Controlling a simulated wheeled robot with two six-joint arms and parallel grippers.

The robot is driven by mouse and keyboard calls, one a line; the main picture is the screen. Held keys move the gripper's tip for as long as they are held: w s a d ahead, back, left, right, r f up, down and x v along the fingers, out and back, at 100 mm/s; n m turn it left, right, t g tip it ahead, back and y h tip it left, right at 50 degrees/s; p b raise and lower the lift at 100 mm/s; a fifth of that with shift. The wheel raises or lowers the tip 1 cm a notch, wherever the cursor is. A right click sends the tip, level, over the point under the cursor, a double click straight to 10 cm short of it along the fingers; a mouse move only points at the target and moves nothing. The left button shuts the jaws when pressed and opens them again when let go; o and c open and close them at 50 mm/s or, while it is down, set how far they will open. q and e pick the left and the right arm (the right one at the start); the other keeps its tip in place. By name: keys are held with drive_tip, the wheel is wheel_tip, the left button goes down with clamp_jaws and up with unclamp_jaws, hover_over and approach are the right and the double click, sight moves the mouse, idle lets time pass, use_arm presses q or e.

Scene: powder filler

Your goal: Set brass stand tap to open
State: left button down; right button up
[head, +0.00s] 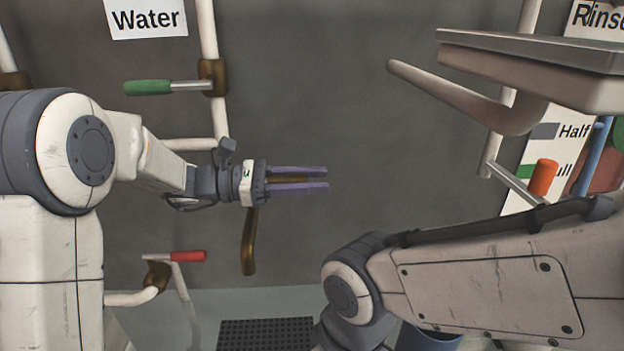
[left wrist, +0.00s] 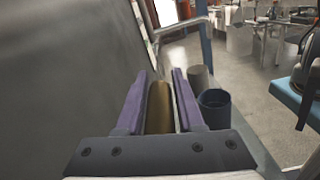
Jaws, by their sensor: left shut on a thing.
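The brass stand tap (head: 249,250) shows left of centre in the head view. Its spout hangs down below my left gripper (head: 327,180). My left gripper points right, with its purple fingers shut on a brass bar of the tap, seen between them in the head view. In the left wrist view, the brass bar (left wrist: 160,108) lies lengthwise between the fingers (left wrist: 163,75). The tap's body is mostly hidden behind the gripper. My right arm crosses the lower right of the head view, but its gripper is not visible.
A green-handled valve (head: 148,87) is under the Water sign (head: 146,18). A red-handled valve (head: 188,256) is lower left. A black grate (head: 265,334) lies below. A metal shelf (head: 530,75) with pipe juts out upper right. A dark blue cup (left wrist: 214,108) stands right of the fingers.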

idle(0.8)
use_arm(q)
drive_tip(key=g, duration=0.1)
drive_tip(key=s+m+g+p, duration=0.1)
drive_tip(key=shift+s+a+m+g, duration=0.1)
drive_tip(key=shift+s+m+g, duration=0.1)
drive_tip(key=shift+m+g, duration=0.1)
drive_tip(key=c, duration=0.5)
unclamp_jaws()
drive_tip(key=a, duration=0.2)
drive_tip(key=a+b, duration=0.1)
drive_tip(key=a, duration=0.2)
drive_tip(key=w+a, duration=0.1)
drive_tip(key=a, duration=0.1)
drive_tip(key=shift+a+b, duration=0.2)
drive_tip(key=shift+b, duration=0.1)
